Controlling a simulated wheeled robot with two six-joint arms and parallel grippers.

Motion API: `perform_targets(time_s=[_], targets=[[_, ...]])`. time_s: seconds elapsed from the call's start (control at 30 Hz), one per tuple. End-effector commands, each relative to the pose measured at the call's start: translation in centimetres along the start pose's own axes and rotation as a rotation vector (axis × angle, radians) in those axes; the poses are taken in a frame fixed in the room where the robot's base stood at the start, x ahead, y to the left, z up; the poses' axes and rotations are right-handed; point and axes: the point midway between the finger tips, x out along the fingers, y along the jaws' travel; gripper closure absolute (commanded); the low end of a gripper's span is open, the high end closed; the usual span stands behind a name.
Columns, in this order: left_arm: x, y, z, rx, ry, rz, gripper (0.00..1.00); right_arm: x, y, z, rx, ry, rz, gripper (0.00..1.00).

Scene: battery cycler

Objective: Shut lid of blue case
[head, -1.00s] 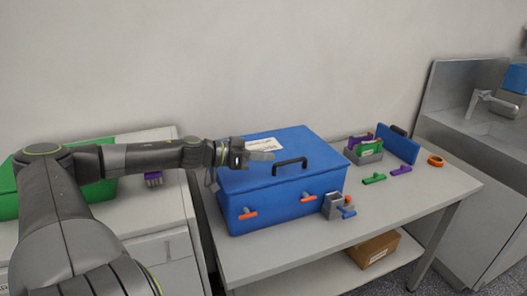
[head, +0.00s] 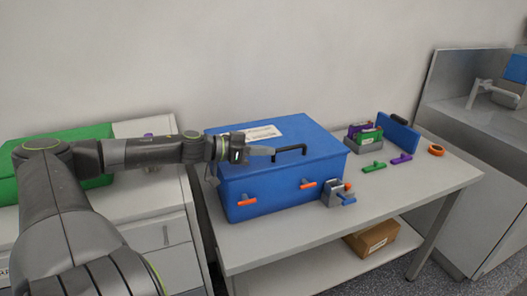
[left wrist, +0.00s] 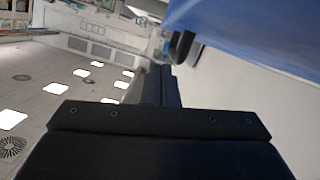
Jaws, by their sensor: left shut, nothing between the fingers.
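The blue case (head: 285,181) stands on the grey table, with a black handle (head: 290,151) and a white label (head: 258,134) on its lid (head: 300,128). The lid lies down on the case body, and no gap shows from here. Two orange latches (head: 246,200) are on its front face. My left gripper (head: 272,151) is shut and empty at the lid's front left part, close to the handle; I cannot tell whether it touches. In the left wrist view, a blue surface (left wrist: 250,30) fills the top right. My right gripper is not in view.
A small grey holder (head: 338,195) stands at the case's front right corner. Right of the case are a grey bin (head: 367,143), a blue panel (head: 398,134), green and purple pieces and an orange ring (head: 436,150). A green case (head: 70,150) is at left.

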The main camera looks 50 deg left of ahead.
Motion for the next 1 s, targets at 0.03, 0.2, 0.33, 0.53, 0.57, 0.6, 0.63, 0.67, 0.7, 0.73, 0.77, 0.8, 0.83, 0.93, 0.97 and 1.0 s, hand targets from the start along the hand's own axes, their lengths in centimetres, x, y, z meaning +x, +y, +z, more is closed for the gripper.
perform_targets(time_s=[0.03, 0.2, 0.33, 0.53, 0.57, 0.6, 0.63, 0.67, 0.7, 0.73, 0.77, 0.8, 0.83, 0.93, 0.97, 1.0], targets=[[-0.2, 0.2, -0.7, 0.001, -0.002, 0.0, 1.0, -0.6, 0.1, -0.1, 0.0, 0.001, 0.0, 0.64], [-0.8, 0.8, -3.1, 0.002, -0.002, 0.0, 1.0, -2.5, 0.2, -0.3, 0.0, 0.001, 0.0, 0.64], [-1.3, 1.3, -5.0, 0.002, -0.003, 0.0, 1.0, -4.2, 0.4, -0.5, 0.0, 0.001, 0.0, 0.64], [-1.9, 1.9, -7.5, 0.002, -0.002, 0.0, 1.0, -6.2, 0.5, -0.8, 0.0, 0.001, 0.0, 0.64], [-1.9, 2.0, -7.8, 0.002, -0.002, 0.0, 1.0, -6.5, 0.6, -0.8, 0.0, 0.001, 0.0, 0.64], [-2.0, 2.1, -8.1, 0.0, -0.002, 0.0, 1.0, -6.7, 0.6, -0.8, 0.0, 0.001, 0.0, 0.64], [-2.1, 2.1, -8.3, 0.001, -0.002, 0.0, 1.0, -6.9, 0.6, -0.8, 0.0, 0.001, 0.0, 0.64], [-2.1, 2.2, -8.5, 0.002, -0.002, 0.0, 1.0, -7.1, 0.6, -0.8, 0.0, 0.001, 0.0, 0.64], [-2.2, 2.2, -8.7, 0.001, -0.001, 0.0, 1.0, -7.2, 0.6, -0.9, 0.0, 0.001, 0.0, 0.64], [-2.2, 2.2, -8.8, 0.0, -0.001, 0.0, 1.0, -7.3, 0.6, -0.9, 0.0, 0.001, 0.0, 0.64], [-2.2, 2.3, -8.9, 0.0, -0.001, 0.0, 1.0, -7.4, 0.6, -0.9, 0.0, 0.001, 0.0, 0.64], [-2.2, 2.3, -9.0, 0.001, -0.002, 0.0, 1.0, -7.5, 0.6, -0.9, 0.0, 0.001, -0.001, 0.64], [-2.3, 2.3, -9.1, 0.001, -0.002, 0.0, 1.0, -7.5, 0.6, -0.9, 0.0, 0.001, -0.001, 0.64], [-2.3, 2.3, -9.1, 0.001, -0.001, 0.0, 1.0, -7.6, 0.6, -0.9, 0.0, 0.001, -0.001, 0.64], [-2.3, 2.3, -9.1, 0.001, -0.001, 0.0, 1.0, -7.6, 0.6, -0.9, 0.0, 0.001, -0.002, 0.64], [-2.3, 2.3, -9.1, 0.001, -0.001, 0.0, 1.0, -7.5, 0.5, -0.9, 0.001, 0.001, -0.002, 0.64]])
